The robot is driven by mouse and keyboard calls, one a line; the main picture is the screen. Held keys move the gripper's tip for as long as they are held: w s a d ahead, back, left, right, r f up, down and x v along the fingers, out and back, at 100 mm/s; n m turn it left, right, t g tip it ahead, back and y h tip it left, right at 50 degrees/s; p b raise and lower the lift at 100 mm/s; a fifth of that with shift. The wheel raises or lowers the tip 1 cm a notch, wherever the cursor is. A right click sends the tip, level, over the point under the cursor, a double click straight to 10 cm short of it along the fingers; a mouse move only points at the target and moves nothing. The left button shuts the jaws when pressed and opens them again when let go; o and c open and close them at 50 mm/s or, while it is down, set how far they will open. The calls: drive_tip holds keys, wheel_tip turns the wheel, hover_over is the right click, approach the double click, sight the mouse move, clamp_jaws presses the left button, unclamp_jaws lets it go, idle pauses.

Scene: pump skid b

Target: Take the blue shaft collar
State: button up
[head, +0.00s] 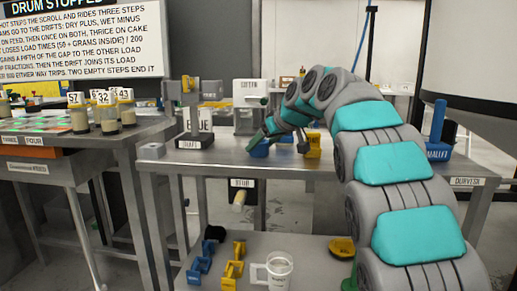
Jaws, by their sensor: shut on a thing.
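The blue shaft collar (259,151) is a small blue piece at the tabletop, near the middle of the steel table (215,158). My gripper (256,144) reaches down from the right and is shut on it. The fingers cover its upper part, and its exact shape is too small to make out. I cannot tell whether it still touches the tabletop.
A yellow piece (313,146) stands just right of the gripper. Grey machines stand behind and left on the table. A blue post (438,130) stands at the right. A lower shelf holds blue and yellow pieces and a clear mug (279,270). Labelled jars stand on the left table.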

drive_tip(key=c, duration=0.3)
drive_tip(key=shift+r+p, duration=0.5)
drive_tip(key=shift+r, duration=0.35)
drive_tip(key=shift+r+p, duration=1.1)
drive_tip(key=shift+r, duration=0.6)
